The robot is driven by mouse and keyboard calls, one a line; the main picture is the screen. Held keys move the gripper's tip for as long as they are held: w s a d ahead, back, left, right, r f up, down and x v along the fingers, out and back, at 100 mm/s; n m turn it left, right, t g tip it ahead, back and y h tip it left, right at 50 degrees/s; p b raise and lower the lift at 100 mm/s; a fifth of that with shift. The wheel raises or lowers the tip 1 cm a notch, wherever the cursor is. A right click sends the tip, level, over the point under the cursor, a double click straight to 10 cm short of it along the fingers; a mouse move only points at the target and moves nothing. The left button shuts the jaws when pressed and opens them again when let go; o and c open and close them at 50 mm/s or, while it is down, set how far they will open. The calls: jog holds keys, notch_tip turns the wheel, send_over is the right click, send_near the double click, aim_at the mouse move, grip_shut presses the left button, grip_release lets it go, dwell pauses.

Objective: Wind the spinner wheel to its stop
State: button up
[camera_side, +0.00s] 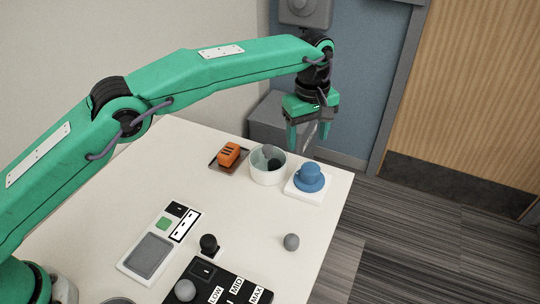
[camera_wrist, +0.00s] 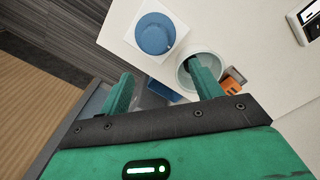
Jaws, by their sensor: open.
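The spinner wheel looks to be the round blue knob (camera_side: 309,176) on a white square base (camera_side: 296,191) near the table's right corner. In the wrist view the blue wheel (camera_wrist: 154,34) sits on its white base (camera_wrist: 181,23), beyond my fingers. My gripper (camera_side: 308,138) hangs above and behind the wheel, apart from it, with its fingers pointing down. The wheel's turn position cannot be told.
A round pale bowl (camera_side: 268,175) with something dark inside stands close left of the wheel. An orange block (camera_side: 229,154) lies on a dark tray further left. A grey ball (camera_side: 291,242), black knob (camera_side: 209,244) and labelled panels stand nearer. The table's edge is close to the wheel.

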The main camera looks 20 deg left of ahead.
aim_at(310, 166)
jog(key=shift+s+d+f, duration=0.1)
jog(key=shift+d+f, duration=0.65)
jog(key=shift+f, duration=0.25)
jog(key=shift+f, duration=0.15)
jog(key=shift+f, duration=3.75)
jog(key=c, duration=1)
jog(key=shift+o, duration=0.2)
